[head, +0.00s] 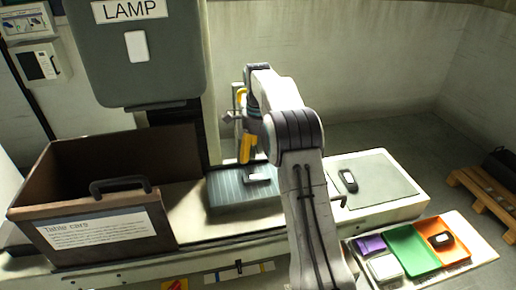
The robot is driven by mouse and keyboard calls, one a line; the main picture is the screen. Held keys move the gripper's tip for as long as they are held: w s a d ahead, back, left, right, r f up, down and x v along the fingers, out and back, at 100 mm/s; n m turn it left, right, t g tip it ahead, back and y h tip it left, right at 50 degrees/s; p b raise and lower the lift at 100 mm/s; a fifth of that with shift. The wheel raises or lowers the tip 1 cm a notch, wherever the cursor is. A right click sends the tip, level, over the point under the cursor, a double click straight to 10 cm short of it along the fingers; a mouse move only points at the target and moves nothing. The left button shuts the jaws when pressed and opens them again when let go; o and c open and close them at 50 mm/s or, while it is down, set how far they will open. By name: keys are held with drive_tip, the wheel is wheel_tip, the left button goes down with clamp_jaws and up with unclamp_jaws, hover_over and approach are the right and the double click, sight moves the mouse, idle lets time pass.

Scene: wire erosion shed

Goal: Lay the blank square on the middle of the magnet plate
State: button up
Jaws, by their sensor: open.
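The magnet plate (232,196) is a blue-grey plate with fine stripes, lying on the machine table in the middle of the head view. A small dark block with a pale top, which looks like the blank (258,175), lies on the plate's rear right part. It looks roughly level; its squareness to the plate is hard to judge. My gripper (247,160), with yellow parts, is open just above and left of the block, and seems apart from it. My arm hides the plate's right end.
A brown open box (98,228) with a black handle stands left of the plate. A lamp housing (135,55) hangs behind. Purple, green (412,250) and orange trays lie front right.

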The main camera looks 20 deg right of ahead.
drive_tip(key=s+a+r+n+t, duration=0.1)
drive_tip(key=s+a+r+n, duration=0.35)
drive_tip(key=s, duration=0.25)
drive_tip(key=s+a+r+n+t, duration=0.1)
drive_tip(key=s+a+r+n, duration=0.2)
drive_tip(key=s+r+n, duration=0.3)
drive_tip(key=s+a+f+n+t, duration=0.1)
drive_tip(key=s+n, duration=0.4)
drive_tip(key=s, duration=0.5)
drive_tip(key=s+a+f+n+t, duration=0.1)
drive_tip(key=s+a+f+n, duration=0.2)
drive_tip(key=s, duration=0.8)
drive_tip(key=shift+f+n, duration=0.4)
drive_tip(key=shift+n, duration=0.45)
drive_tip(key=shift+a, duration=0.1)
